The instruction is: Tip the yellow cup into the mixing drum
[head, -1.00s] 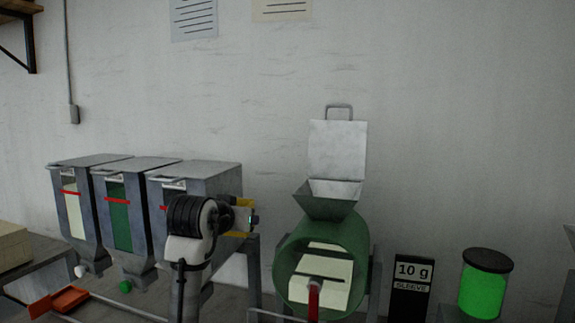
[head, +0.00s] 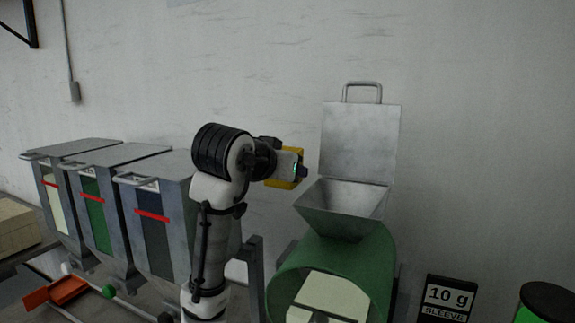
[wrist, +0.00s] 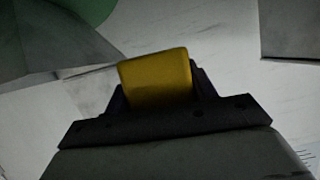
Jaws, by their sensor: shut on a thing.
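My gripper (wrist: 158,88) is shut on the yellow cup (wrist: 155,76), which fills the space between the fingers in the wrist view. I cannot see into the cup. The green mixing drum (head: 372,262) stands at the right, with a grey metal hopper (head: 345,212) on top. The hopper's square lid (head: 360,140) stands open against the wall side. The cup is just left of the hopper, at about lid height and apart from it in the picture.
Several grey bins (head: 150,165) with level windows and red marks stand at the left. An orange scoop-like part (head: 58,290) lies below them. A black "10 g SLEEVE" sign (head: 449,297) and a black-lidded green jar (head: 546,300) are at the right.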

